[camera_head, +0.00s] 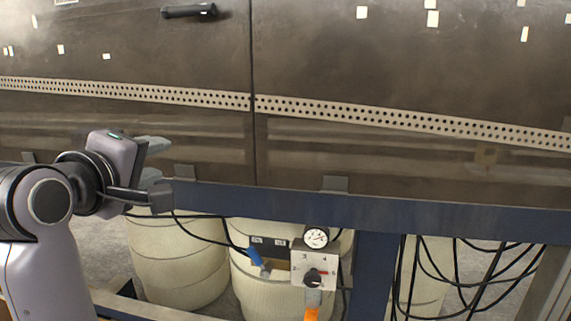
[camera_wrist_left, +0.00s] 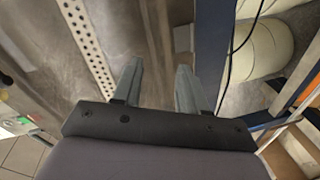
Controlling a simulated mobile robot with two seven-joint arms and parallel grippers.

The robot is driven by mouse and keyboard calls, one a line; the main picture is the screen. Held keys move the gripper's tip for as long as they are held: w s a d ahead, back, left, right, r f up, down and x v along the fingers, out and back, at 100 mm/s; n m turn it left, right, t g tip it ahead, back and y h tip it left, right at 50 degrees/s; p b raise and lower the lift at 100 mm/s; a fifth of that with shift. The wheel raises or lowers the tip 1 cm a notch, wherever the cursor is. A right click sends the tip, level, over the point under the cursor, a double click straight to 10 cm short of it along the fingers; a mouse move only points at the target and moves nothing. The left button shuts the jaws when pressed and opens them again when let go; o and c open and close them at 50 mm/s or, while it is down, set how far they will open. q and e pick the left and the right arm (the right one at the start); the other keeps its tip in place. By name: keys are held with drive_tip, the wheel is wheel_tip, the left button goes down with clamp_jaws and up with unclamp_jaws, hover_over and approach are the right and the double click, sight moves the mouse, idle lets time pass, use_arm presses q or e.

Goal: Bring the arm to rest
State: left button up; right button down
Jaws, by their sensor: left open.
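My left arm (camera_head: 45,260) comes in from the lower left in the head view. My left gripper (camera_head: 160,162) is in front of the lower part of a dark metal panel (camera_head: 400,60), with its fingers pointing right. In the left wrist view the two fingers of the left gripper (camera_wrist_left: 157,85) stand apart with nothing between them. The dark panel also shows behind them in that view. My right gripper is in neither view.
A perforated metal strip (camera_head: 330,110) crosses the panel, and a blue beam (camera_head: 270,201) runs below it. Under the beam are pale round drums (camera_head: 180,265), a gauge box (camera_head: 316,262) and loose black cables (camera_head: 470,280). A black handle (camera_head: 188,11) sits at the top.

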use_arm(q)
drive_tip(key=s+a+f+m+g+y, duration=0.1)
drive_tip(key=s+f+m+g, duration=0.25)
drive_tip(key=f, duration=0.95)
drive_tip(key=s+a+f+m+g, duration=0.1)
drive_tip(key=s+f+m+g, duration=0.3)
drive_tip(key=f, duration=1)
drive_tip(key=s+a+f+m+g, duration=0.1)
drive_tip(key=s+f+m+g, duration=0.25)
drive_tip(key=s+f, duration=0.6)
drive_tip(key=s+f+m+g, duration=0.2)
drive_tip(key=s+f+m, duration=0.3)
drive_tip(key=s, duration=0.7)
drive_tip(key=w+d+f+n+t+h+p, duration=0.1)
drive_tip(key=w+d+t+p, duration=0.1)
drive_tip(key=w+t+p, duration=0.4)
drive_tip(key=shift+w+d+t+p, duration=0.3)
drive_tip(key=shift+t+p, duration=0.4)
drive_tip(key=shift+p, duration=0.55)
drive_tip(key=shift+f, duration=0.1)
